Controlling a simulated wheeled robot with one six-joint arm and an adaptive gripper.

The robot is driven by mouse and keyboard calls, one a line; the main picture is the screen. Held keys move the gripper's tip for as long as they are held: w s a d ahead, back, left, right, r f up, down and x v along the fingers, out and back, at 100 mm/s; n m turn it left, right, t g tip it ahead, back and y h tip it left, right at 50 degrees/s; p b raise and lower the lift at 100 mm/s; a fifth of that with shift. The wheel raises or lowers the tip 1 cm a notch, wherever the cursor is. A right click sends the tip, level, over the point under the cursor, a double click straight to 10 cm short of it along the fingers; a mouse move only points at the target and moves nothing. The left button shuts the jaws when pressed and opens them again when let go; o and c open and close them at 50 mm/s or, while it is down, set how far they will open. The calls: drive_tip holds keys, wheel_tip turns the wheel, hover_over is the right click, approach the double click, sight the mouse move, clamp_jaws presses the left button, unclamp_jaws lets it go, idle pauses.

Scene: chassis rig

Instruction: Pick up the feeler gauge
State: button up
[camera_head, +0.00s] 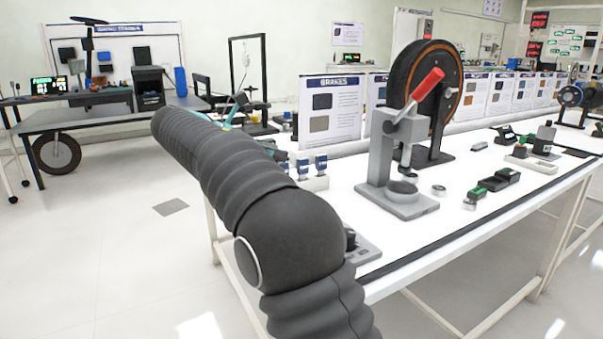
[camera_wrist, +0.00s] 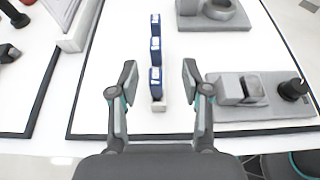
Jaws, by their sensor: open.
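I cannot pick out a feeler gauge for certain in either view. My gripper (camera_wrist: 159,82) is open in the wrist view, its two fingers apart with nothing held between them. A row of three blue pieces with pale labels (camera_wrist: 155,52) stands in a narrow pale holder (camera_wrist: 158,104) on the white table, in line with the gap between my fingers. The same blue pieces (camera_head: 303,166) show in the head view beside my arm. My arm hides most of my gripper in the head view.
A grey fixture with a black knob (camera_wrist: 262,97) lies right of my fingers. A grey press with a red handle (camera_head: 392,150) stands beyond, before a large black wheel (camera_head: 440,85). Small parts (camera_head: 495,183) lie to the right. White table (camera_wrist: 105,88) left of the holder is clear.

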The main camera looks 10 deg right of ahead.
sight(301, 159)
drive_tip(key=x, duration=0.4)
drive_tip(key=shift+w+b+x, duration=0.15)
drive_tip(key=shift+b+x, duration=0.2)
drive_tip(key=shift+x, duration=0.95)
drive_tip(key=shift+w+b+x, duration=0.15)
drive_tip(key=shift+b+x, duration=0.2)
drive_tip(key=shift+x, duration=0.95)
drive_tip(key=shift+a+f, duration=0.15)
clamp_jaws()
